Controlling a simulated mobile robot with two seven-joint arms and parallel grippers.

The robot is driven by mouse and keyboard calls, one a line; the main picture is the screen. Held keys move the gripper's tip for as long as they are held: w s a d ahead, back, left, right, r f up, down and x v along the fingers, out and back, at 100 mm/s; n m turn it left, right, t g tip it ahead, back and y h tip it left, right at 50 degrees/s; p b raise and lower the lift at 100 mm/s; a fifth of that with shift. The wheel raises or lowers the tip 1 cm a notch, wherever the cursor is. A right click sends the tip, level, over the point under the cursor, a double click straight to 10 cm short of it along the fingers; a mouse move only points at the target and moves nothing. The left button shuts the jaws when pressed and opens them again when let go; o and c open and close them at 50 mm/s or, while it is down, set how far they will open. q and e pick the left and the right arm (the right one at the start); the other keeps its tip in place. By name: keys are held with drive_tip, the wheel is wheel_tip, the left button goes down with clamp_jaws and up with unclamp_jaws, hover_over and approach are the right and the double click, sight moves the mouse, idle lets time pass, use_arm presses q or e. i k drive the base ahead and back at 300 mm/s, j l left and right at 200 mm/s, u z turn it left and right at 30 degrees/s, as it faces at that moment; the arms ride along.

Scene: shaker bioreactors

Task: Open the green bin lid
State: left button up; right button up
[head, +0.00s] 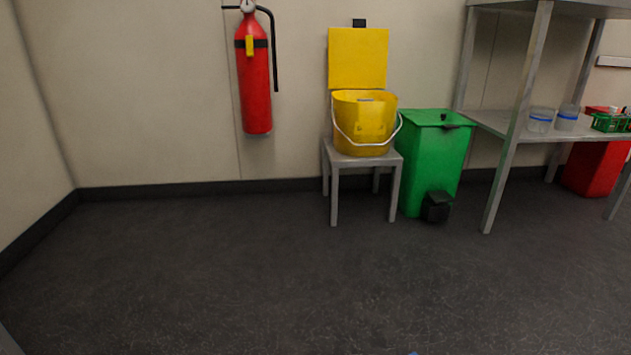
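The green bin (432,160) stands on the floor against the back wall, between a small stool and a metal shelf. Its green lid (425,118) lies flat on top and looks closed. A small black knob (444,116) shows on the lid, with a dark piece at its right front edge. A black pedal (437,206) sits low at the bin's front. Neither of my grippers is in the head view.
A metal shelf (515,130) bearing jars and a green rack stands at right. A red bin (594,168) is beyond. A fire extinguisher (254,75) hangs on the wall. The front floor (260,270) is clear.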

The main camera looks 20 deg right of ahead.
sight(436, 114)
drive_tip(key=z, duration=1.35)
drive_tip(key=i+l+u, duration=0.4)
drive_tip(key=i+l, duration=0.5)
drive_tip(key=i, duration=0.5)
drive_tip(key=i+l+u, duration=0.4)
drive_tip(key=i+l, duration=0.85)
